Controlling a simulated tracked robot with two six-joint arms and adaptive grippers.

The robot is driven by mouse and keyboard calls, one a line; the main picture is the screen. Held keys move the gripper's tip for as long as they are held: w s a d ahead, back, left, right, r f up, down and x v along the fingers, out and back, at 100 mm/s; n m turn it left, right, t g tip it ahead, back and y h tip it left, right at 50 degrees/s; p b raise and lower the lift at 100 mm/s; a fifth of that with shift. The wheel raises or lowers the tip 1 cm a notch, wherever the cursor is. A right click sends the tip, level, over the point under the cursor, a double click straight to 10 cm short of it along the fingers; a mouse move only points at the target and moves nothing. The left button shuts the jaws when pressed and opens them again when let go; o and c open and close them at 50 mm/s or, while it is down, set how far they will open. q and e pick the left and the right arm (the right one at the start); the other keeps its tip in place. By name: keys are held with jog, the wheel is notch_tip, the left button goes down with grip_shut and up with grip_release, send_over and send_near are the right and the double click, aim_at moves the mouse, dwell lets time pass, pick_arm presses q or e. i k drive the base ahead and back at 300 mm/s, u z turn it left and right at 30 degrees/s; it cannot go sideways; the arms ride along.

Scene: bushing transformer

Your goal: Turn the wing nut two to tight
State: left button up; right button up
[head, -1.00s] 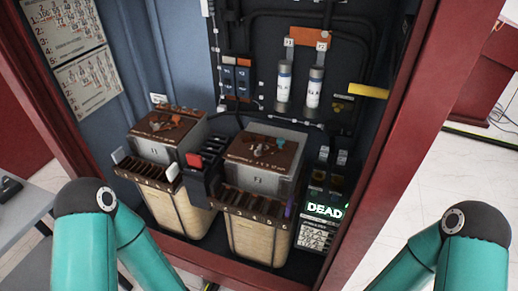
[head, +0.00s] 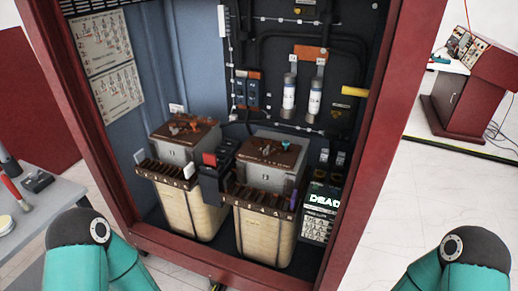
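The open cabinet holds two transformers, a left one (head: 192,210) and a right one (head: 264,236). Neither gripper is in view.
The dark red cabinet frame (head: 366,130) borders the opening. Two white cylinders (head: 289,93) hang on the back panel. A meter reading DEAD (head: 320,205) stands at the cabinet's lower right. A grey table (head: 60,197) with tools is at left, a red desk (head: 470,105) at right.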

aim_at(265, 152)
jog(key=z, duration=0.6)
jog(key=i, duration=0.15)
jog(key=u, duration=2.9)
jog(key=k, duration=1.3)
jog(key=z, duration=0.15)
jog(key=i, duration=0.8)
jog(key=z, duration=0.55)
jog(key=i, duration=0.8)
jog(key=z, duration=0.45)
